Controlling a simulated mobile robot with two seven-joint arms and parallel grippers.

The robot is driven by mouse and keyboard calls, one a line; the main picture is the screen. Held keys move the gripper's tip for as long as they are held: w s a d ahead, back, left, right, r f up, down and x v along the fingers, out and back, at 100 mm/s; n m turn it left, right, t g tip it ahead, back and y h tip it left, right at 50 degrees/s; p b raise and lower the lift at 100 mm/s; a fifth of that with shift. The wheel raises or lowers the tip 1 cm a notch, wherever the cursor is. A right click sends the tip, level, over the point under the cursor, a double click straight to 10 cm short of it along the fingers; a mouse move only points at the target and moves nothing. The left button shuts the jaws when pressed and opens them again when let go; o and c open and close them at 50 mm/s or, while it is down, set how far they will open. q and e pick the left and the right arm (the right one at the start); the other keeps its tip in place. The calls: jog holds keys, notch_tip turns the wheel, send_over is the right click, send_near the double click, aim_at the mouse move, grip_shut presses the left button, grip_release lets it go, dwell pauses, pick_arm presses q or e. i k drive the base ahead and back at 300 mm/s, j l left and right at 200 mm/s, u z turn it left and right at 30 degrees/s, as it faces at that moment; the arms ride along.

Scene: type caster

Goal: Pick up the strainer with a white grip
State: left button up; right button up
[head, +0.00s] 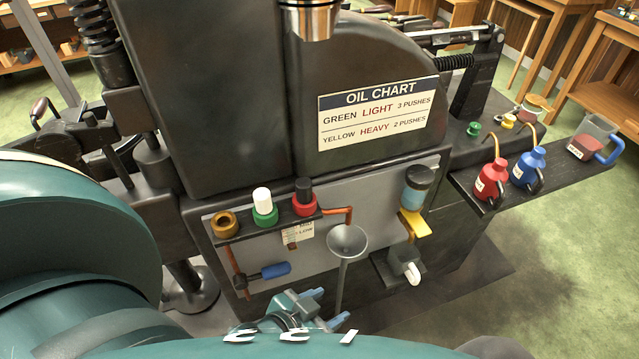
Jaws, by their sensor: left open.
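What looks like the strainer is a small dark cup with a white grip (412,273), set on a black bracket low on the front of the machine, right of centre. Its inside is too small to make out. My left gripper (331,304) is low in the middle of the view, left of the white grip and apart from it. Its blue-tipped fingers are open, with nothing seen between them. My teal arm hides part of the lower left. My right gripper is not in view.
A jar (418,188) sits over a yellow bracket (412,223) above the strainer. Red (490,180) and blue (529,167) oil cans stand on a shelf at right. The floor at lower right is clear.

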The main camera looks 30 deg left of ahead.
aim_at(262, 198)
jog(key=u, duration=1.35)
